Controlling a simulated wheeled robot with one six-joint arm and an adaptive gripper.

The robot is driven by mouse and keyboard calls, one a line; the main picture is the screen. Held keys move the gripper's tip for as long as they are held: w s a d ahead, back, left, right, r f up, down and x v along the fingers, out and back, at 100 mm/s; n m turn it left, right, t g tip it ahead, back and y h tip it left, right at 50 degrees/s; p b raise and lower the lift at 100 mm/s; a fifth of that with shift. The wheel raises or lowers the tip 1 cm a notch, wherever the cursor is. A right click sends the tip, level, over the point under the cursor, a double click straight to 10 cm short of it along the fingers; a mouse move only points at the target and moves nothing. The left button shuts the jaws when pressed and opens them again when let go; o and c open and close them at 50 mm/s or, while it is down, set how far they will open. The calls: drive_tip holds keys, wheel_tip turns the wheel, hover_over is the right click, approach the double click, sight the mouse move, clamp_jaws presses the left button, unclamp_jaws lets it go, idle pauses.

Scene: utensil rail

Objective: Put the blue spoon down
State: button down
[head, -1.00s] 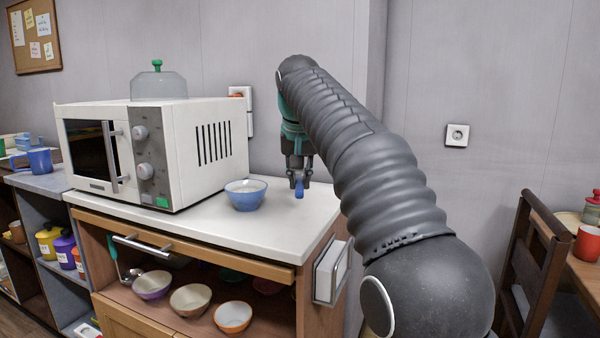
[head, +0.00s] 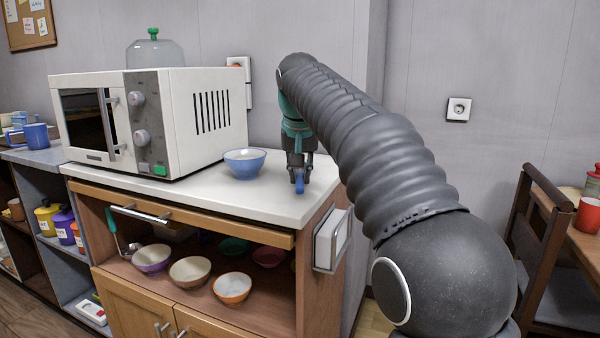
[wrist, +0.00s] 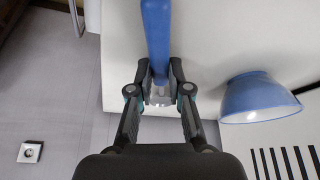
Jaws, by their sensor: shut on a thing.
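My gripper (head: 299,174) is shut on the blue spoon (head: 299,186) over the right part of the white counter top (head: 240,200). In the wrist view the blue spoon (wrist: 157,40) shows as a long blue bar between the fingertips of my gripper (wrist: 159,85), running to the top edge of the picture. The rest of the spoon is out of view there. In the head view only its short lower part shows below the fingers. I cannot tell whether the spoon touches the counter.
A blue bowl (head: 245,163) stands left of my gripper; it also shows in the wrist view (wrist: 258,97). A white microwave (head: 190,140) fills the counter's left side. Several bowls sit on the shelf below.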

drive_tip(key=shift+f+b, duration=0.45)
drive_tip(key=shift+f, duration=0.35)
idle(0.4)
drive_tip(key=shift+f, duration=0.5)
drive_tip(key=c, duration=1)
unclamp_jaws()
drive_tip(key=shift+f, duration=0.1)
drive_tip(key=shift+r, duration=0.35)
